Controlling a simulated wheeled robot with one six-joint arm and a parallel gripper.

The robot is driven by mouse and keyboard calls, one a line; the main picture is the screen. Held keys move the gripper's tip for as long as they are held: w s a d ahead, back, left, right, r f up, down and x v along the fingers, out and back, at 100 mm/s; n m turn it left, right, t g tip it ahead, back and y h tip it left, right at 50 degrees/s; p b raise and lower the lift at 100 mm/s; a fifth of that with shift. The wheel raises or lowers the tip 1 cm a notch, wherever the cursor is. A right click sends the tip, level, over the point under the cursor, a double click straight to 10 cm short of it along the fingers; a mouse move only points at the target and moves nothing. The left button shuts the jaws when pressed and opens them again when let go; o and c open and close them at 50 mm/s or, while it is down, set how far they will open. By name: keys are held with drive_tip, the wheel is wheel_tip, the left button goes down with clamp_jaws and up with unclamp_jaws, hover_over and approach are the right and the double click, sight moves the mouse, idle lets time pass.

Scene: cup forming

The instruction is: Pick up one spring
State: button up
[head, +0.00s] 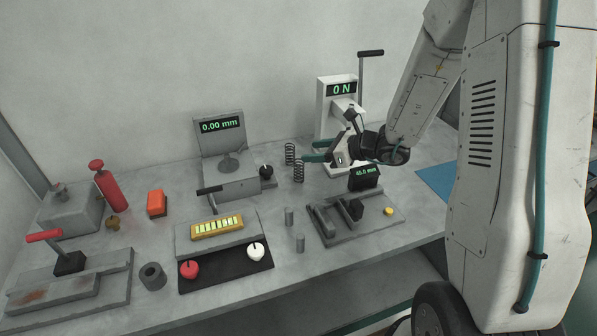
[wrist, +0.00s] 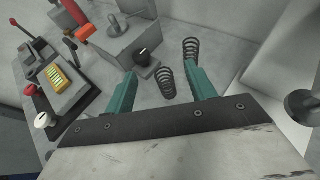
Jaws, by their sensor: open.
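Two dark coil springs stand upright on the grey bench. In the head view, one spring (head: 290,154) is farther back and the other spring (head: 298,172) is nearer, just left of my gripper (head: 308,152). In the wrist view, the nearer spring (wrist: 167,83) shows between the two green fingers of my gripper (wrist: 163,86), closer to the right finger. The farther spring (wrist: 191,50) is beyond the right fingertip. My gripper is open, with nothing held. I cannot tell whether the fingers touch a spring.
A device reading 0.00 mm (head: 230,176) with a black knob (head: 266,171) stands left of the springs. A device reading 0 N (head: 325,108) stands behind my gripper. A caliper-like fixture (head: 365,225) and two small grey cylinders (head: 289,216) are in front.

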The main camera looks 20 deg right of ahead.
sight(299, 171)
wheel_tip(299, 171, down, 7)
drive_tip(key=shift+r, duration=0.1)
drive_tip(key=shift+f+x, duration=0.2)
drive_tip(key=shift+x, duration=3.65)
drive_tip(key=c, duration=1)
